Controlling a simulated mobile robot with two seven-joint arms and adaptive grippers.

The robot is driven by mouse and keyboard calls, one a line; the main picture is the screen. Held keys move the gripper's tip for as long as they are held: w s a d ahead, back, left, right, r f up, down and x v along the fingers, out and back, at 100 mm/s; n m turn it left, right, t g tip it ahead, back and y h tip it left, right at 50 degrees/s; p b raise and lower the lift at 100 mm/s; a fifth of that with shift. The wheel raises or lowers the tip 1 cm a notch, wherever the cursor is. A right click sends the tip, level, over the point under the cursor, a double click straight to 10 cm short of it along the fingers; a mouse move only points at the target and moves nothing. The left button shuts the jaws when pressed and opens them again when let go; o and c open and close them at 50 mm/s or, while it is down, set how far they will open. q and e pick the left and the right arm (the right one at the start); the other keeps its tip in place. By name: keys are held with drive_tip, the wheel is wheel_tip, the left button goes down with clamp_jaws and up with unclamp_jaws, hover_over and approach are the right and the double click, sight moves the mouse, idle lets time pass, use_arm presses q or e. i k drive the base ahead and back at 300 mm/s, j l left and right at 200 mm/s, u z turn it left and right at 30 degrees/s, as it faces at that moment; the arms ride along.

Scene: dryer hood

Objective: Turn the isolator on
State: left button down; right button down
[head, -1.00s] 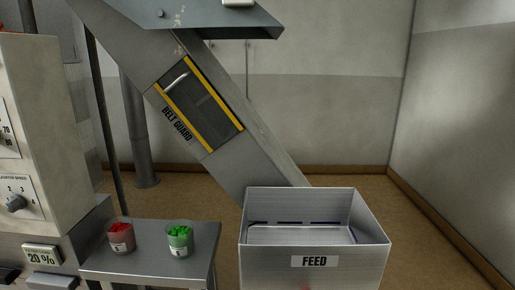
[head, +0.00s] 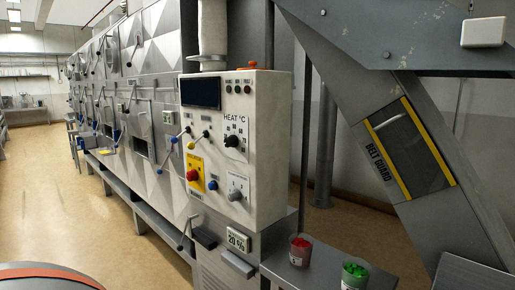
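A pale control cabinet (head: 265,150) stands in the middle of the head view, its front panel facing left of me. On the panel, a red knob (head: 192,175) sits on a yellow plate (head: 197,186). A black HEAT dial (head: 232,141) and a dark screen (head: 201,93) are above. Neither of my grippers is in view.
A low metal table (head: 296,277) with a cup of red pieces (head: 300,251) and a cup of green pieces (head: 354,277) is at the cabinet's right. A sloping conveyor (head: 445,215) with a belt guard rises at right. Open floor (head: 60,205) lies left, beside the long machine.

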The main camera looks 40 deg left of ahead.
sight(192, 175)
drive_tip(key=u, duration=1.55)
